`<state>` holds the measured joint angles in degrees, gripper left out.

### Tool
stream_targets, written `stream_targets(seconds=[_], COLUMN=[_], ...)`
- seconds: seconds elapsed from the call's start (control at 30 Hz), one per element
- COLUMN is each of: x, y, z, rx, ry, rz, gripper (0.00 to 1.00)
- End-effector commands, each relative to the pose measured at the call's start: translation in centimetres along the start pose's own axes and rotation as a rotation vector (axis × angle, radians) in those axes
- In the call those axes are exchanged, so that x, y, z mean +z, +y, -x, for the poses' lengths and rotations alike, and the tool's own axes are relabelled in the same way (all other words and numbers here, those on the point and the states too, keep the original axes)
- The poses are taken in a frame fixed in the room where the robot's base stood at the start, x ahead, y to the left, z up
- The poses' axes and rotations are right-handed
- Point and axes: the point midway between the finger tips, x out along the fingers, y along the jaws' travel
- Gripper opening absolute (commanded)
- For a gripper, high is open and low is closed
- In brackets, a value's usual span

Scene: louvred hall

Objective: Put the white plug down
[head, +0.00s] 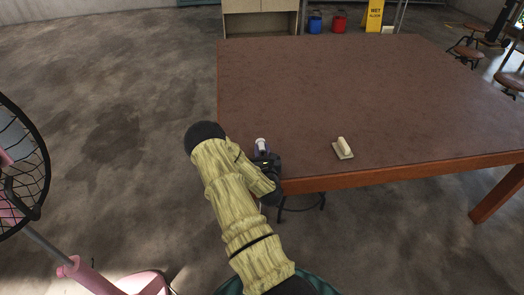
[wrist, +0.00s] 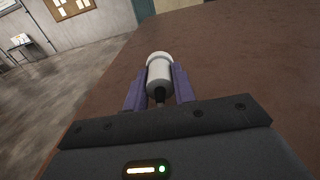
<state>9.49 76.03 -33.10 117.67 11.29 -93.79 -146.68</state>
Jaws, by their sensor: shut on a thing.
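The white plug (wrist: 159,76) is a pale cylinder with a white rounded end and a dark stem. In the wrist view it sits between the two purple fingers of my gripper (wrist: 159,90), which is shut on it. In the head view the white plug (head: 262,145) shows as a small white piece at my gripper (head: 262,153), by the left front corner of the brown table (head: 360,85). I cannot tell whether the plug touches the tabletop.
A cream block with a handle (head: 343,149) lies near the table's front edge, right of my gripper. The rest of the tabletop is clear. A blue bucket (head: 315,25), a red bucket (head: 338,24) and a yellow floor sign (head: 375,16) stand beyond it. A pink framed object (head: 95,278) is at lower left.

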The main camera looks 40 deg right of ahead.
Motion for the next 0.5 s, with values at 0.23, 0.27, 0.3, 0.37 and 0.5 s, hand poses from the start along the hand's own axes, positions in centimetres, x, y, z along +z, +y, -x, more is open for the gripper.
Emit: stream_targets(seconds=[0.23, 0.27, 0.3, 0.37, 0.5], x=[-0.76, -0.82, -0.82, -0.83, -1.01], y=[0.03, 0.04, 0.04, 0.04, 0.06], z=[0.01, 0.02, 0.03, 0.05, 0.1], rx=[0.0, 0.0, 0.0, 0.0, 0.0], ry=[0.001, 0.002, 0.002, 0.004, 0.008], rz=[0.0, 0.0, 0.0, -0.001, -0.001], gripper=[0.0, 0.0, 0.0, 0.0, 0.48])
